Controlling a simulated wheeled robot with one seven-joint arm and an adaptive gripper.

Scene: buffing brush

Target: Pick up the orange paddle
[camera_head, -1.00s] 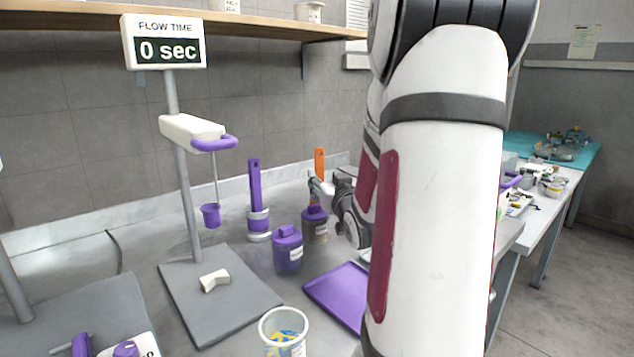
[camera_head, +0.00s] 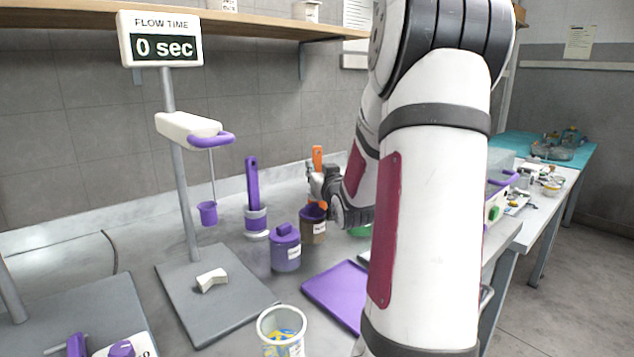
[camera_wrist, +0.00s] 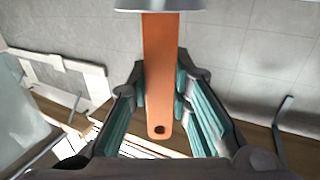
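My gripper (camera_head: 318,188) is at the paddle's handle. In the wrist view the handle of the orange paddle (camera_wrist: 160,60), with a hole near its end, runs between the two fingers. The teal pads of my gripper (camera_wrist: 161,92) lie against both sides of it. A pale grey edge crosses the handle at the top of that view. The paddle's lower part is hidden in the container.
A purple paddle (camera_head: 252,185) stands to the left in a grey holder. A purple-lidded jar (camera_head: 285,248) is in front of it. A purple tray (camera_head: 337,294), a white cup (camera_head: 281,330) and a flow-time stand (camera_head: 178,150) are nearby. A shelf (camera_head: 255,25) overhangs the back.

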